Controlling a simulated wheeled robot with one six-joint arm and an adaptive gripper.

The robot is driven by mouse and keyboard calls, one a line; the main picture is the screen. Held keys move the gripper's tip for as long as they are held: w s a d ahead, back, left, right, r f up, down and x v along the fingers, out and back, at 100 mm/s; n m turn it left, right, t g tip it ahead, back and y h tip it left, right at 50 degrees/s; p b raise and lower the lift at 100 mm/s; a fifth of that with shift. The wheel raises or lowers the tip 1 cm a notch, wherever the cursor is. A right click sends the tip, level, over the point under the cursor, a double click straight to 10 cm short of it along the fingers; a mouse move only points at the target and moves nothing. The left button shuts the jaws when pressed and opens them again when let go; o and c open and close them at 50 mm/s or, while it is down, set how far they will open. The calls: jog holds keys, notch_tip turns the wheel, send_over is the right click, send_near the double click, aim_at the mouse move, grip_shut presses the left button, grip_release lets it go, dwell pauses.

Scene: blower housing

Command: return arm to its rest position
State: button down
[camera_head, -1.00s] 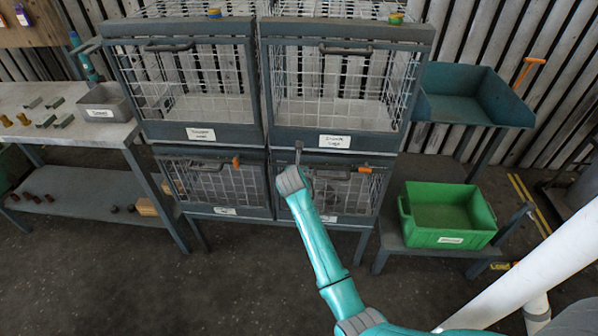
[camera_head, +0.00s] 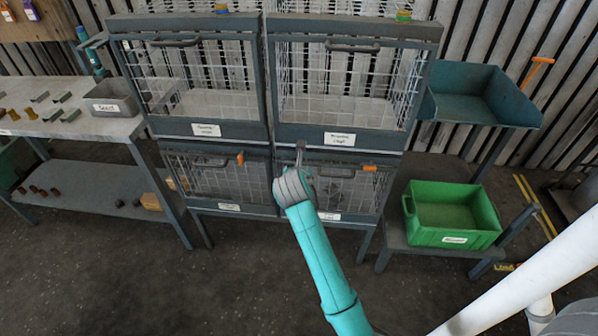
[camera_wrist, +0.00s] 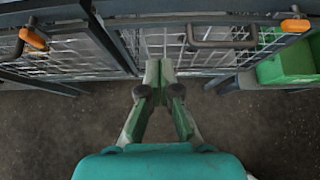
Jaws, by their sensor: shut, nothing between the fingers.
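My gripper (camera_wrist: 159,84) is shut and empty in the wrist view, its fingertips together in front of the wire-mesh cage fronts. In the head view my gripper (camera_head: 299,152) is small and partly hidden by my wrist. It shows in front of the lower cages, near the post between them. I cannot tell whether it touches the cage frame. My teal arm reaches up to it from the bottom of the head view.
The lower right cage (camera_head: 347,190) and lower left cage (camera_head: 205,178) have shut doors with orange latches. Upper cages stand above. A green bin (camera_head: 452,238) stands on a low shelf at right. A workbench (camera_head: 100,128) with small parts stands at left. The floor in front is clear.

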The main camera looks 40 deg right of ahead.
jog(key=shift+s+a+r, duration=0.1)
jog(key=shift+s+a, duration=0.05)
jog(key=shift+a, duration=0.05)
jog(key=s+a+f+m+t+y, duration=0.2)
jog(key=s+a+f+m, duration=0.35)
jog(key=s+a, duration=0.4)
jog(key=s+a+f+m+t+y, duration=0.25)
jog(key=s+a+f+m, duration=0.3)
jog(key=s+a, duration=0.35)
jog(key=s+a+r+m+t+y, duration=0.1)
jog(key=s+r+m, duration=0.3)
jog(key=s, duration=0.4)
jog(key=s+a+r+m+t+y, duration=0.1)
jog(key=s+a+r+m, duration=0.3)
jog(key=s+m, duration=0.2)
jog(key=s+a+r+m+t+y, duration=0.1)
jog(key=s+r+m, duration=0.4)
jog(key=s, duration=0.6)
jog(key=shift+a+y, duration=0.35)
jog(key=shift+a, duration=0.55)
jog(key=shift+s, duration=0.1)
